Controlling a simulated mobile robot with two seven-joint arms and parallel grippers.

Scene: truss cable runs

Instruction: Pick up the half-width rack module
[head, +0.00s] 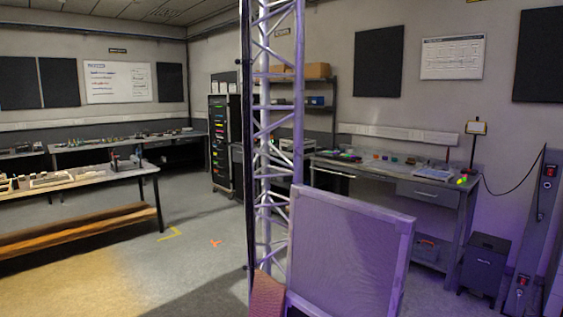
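I cannot make out a half-width rack module in the head view. A dark rack cabinet (221,150) stands at the back, left of the truss, with rows of small coloured lights or units on its front. At this distance I cannot tell its single modules apart. Neither of my grippers is in view.
A metal truss (272,150) rises close in front, with a grey framed panel (350,255) at its foot. A workbench (400,182) with small items stands right, beside a dark bin (486,264). A table (80,184) stands left. Floor (200,235) between is mostly clear.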

